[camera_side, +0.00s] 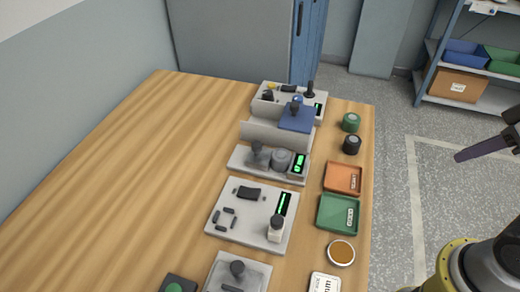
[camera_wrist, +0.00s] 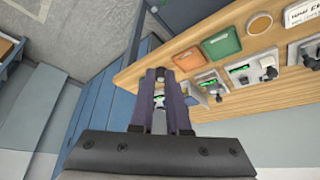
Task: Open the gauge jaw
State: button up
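My gripper (camera_wrist: 160,74) shows in the wrist view as two dark purple fingers with a narrow gap between them; it is open and holds nothing. In the side view its fingers (camera_side: 484,149) are at the far right, above the floor and well apart from the table devices. A grey device (camera_side: 238,160) with a knob, a round grey cylinder (camera_side: 281,160) and a green display (camera_side: 299,164) stands mid-table. Behind it is a pale curved piece (camera_side: 262,134) with a blue block (camera_side: 297,118). I cannot tell which part is the gauge jaw.
A flat panel (camera_side: 225,231) with small black parts and a green display lies nearer. An orange tray (camera_side: 343,178), a green tray (camera_side: 333,218), a green spool (camera_side: 351,122) and a black spool (camera_side: 352,145) line the table's right edge. The table's left side (camera_side: 110,180) is clear.

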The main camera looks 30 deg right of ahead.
jog(key=shift+o, duration=1.1)
jog(key=shift+s+r, duration=0.2)
jog(key=shift+r, duration=0.15)
jog(key=o, duration=0.4)
jog(key=r, duration=0.1)
jog(key=w+r, duration=0.1)
jog(key=r, duration=0.1)
jog(key=w+r, duration=0.1)
jog(key=r, duration=0.1)
jog(key=shift+w+a+r, duration=0.1)
jog(key=shift+o, duration=0.2)
jog(key=w+a+r+n+g, duration=0.1)
jog(key=w+a+r+n, duration=0.15)
jog(key=w+r, duration=0.7)
jog(key=n+g, duration=0.4)
jog(key=g, duration=0.1)
send_over(257, 144)
notch_tip(257, 144, down, 15)
jog(key=shift+m, duration=0.25)
notch_tip(257, 144, down, 13)
jog(key=shift+r, duration=0.1)
